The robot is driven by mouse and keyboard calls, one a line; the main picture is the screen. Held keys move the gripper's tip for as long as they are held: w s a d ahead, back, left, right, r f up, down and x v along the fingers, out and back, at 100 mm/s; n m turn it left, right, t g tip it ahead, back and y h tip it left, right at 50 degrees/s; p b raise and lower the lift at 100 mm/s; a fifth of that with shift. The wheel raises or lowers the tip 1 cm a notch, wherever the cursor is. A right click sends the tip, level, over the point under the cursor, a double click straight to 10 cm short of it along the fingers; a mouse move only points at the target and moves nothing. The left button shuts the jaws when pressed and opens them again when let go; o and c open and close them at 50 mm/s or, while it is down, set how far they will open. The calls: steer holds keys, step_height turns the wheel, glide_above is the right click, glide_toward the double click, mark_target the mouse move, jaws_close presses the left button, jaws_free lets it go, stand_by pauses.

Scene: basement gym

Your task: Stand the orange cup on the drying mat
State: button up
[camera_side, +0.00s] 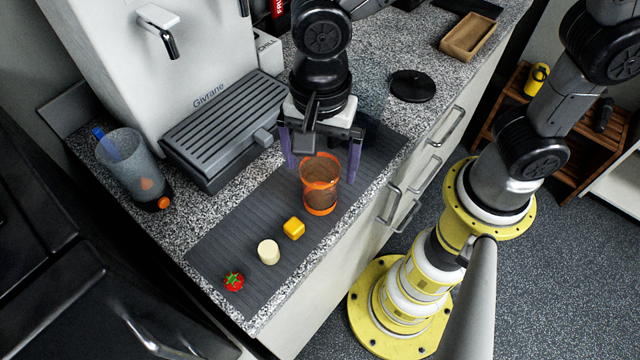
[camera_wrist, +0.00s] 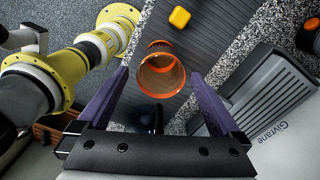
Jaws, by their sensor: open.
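The orange cup (camera_side: 319,188) is see-through with orange rim and base. It appears upright on the dark grey ribbed drying mat (camera_side: 232,238), near its front edge. In the wrist view the cup (camera_wrist: 161,76) shows its open mouth towards the camera, over the mat (camera_wrist: 210,40). My gripper (camera_side: 321,172) is open, its purple fingers pointing down on either side of the cup's upper part. In the wrist view the gripper (camera_wrist: 158,73) has the cup between its fingertips, with gaps on both sides. I cannot tell how deep the fingers reach around it.
A yellow block (camera_side: 293,228), a cream cylinder (camera_side: 268,251) and a tomato (camera_side: 234,281) stand on the mat's near-left part. A coffee machine (camera_side: 225,125) stands behind. A grey container (camera_side: 130,165) is at left. A black disc (camera_side: 412,86) and wooden tray (camera_side: 470,36) are at upper right.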

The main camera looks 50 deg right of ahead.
mark_target(320, 180)
steer(key=shift+w+d+f, duration=0.1)
steer(key=shift+d+f, duration=0.05)
steer(key=shift+f, duration=2.55)
steer(key=shift+c, duration=0.3)
steer(key=c, duration=1.4)
steer(key=shift+r, duration=0.15)
